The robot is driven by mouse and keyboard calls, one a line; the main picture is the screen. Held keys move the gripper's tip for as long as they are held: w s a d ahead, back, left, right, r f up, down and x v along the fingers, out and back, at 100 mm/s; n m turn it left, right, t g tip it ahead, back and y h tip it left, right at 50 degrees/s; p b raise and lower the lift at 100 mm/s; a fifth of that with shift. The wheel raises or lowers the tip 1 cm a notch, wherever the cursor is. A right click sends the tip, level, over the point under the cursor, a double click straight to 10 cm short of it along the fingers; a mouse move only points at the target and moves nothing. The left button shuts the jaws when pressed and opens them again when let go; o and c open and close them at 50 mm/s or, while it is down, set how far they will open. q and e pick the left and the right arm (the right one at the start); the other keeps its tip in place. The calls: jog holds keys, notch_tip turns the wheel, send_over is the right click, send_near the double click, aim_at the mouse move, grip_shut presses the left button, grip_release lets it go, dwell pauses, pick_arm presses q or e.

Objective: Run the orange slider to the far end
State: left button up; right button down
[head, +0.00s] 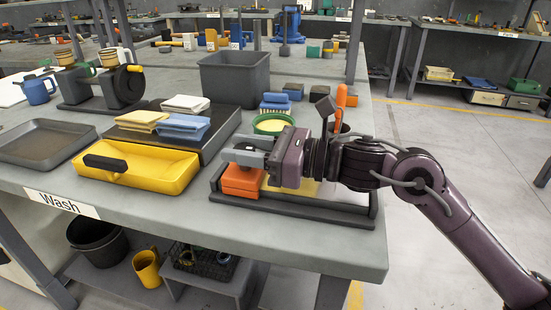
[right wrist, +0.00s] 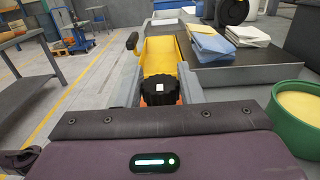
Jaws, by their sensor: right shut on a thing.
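The orange slider (head: 241,182) sits at the left end of a dark-railed track (head: 310,207) on the bench in the head view. A pale strip shows in the track to its right, partly behind my arm. My right gripper (head: 246,152) is over the slider, reaching in from the right. In the right wrist view, its grey fingers (right wrist: 160,88) stand on both sides of a black knob (right wrist: 160,93) with a white square on top. Orange shows just beside the knob. The gripper is shut on this knob. My left gripper is not in view.
A yellow tray (head: 179,178) with a black handle lies just left of the track. Behind are a dark platform (head: 215,130) with folded cloths, a green bowl (head: 273,123) and a grey bin (head: 235,78). The bench's front edge runs close before the track.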

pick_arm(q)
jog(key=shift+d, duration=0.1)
pick_arm(e)
jog(key=shift+w+a, duration=0.1)
jog(key=c, duration=1)
grip_release()
jog(key=v, duration=0.7)
jog(key=shift+b, duration=0.3)
jog(key=shift+d, duration=0.25)
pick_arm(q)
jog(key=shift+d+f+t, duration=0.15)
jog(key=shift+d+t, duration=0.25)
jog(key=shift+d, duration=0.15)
pick_arm(e)
jog(key=shift+d, duration=0.2)
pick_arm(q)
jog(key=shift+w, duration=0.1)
